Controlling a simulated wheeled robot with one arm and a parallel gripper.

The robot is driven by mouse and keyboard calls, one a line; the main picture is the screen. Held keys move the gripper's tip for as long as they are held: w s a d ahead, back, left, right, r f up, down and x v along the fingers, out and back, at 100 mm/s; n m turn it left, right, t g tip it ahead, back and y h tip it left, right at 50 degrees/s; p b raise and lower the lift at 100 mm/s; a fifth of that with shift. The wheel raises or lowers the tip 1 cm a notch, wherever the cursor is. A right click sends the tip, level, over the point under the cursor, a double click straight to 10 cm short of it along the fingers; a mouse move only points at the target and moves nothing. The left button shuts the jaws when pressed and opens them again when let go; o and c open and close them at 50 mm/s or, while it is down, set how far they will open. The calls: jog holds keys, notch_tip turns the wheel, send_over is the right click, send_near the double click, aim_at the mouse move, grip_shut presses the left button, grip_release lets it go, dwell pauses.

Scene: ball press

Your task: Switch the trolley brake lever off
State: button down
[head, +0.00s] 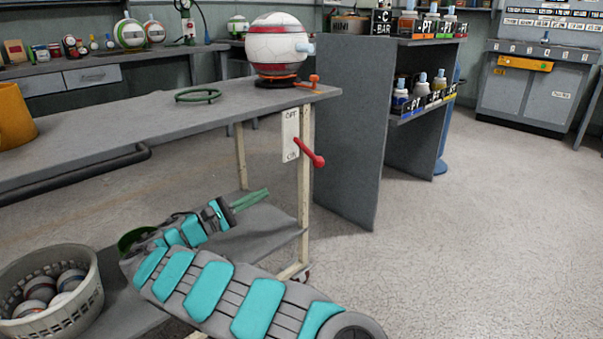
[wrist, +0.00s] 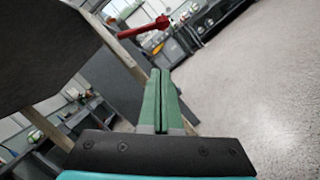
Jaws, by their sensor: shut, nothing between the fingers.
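The red brake lever (head: 309,153) is on a white plate (head: 290,136) at the right end of the trolley (head: 245,98). The plate's upper label looks like OFF and the lower like ON.
A red and white ball (head: 275,45) sits in an orange-based stand on the trolley top, beside a green ring (head: 198,95). A basket of balls (head: 85,296) is at lower left. A grey shelf unit (head: 350,130) stands behind the lever. The floor at right is clear.

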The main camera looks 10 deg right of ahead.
jog(key=shift+d, duration=0.1)
jog(key=b, duration=0.1)
send_near(307, 151)
jog(key=w+d+f, duration=0.2)
jog(key=d+f, duration=0.2)
jog(key=f, duration=0.1)
jog(key=shift+s+d+r+b, duration=0.15)
jog(key=shift+s+d+r, duration=0.1)
jog(key=shift+d+r, duration=0.45)
jog(key=shift+s+d+r+b, duration=0.2)
jog(key=shift+d+r, duration=0.3)
jog(key=shift+d, duration=0.4)
jog(key=shift+r, duration=0.1)
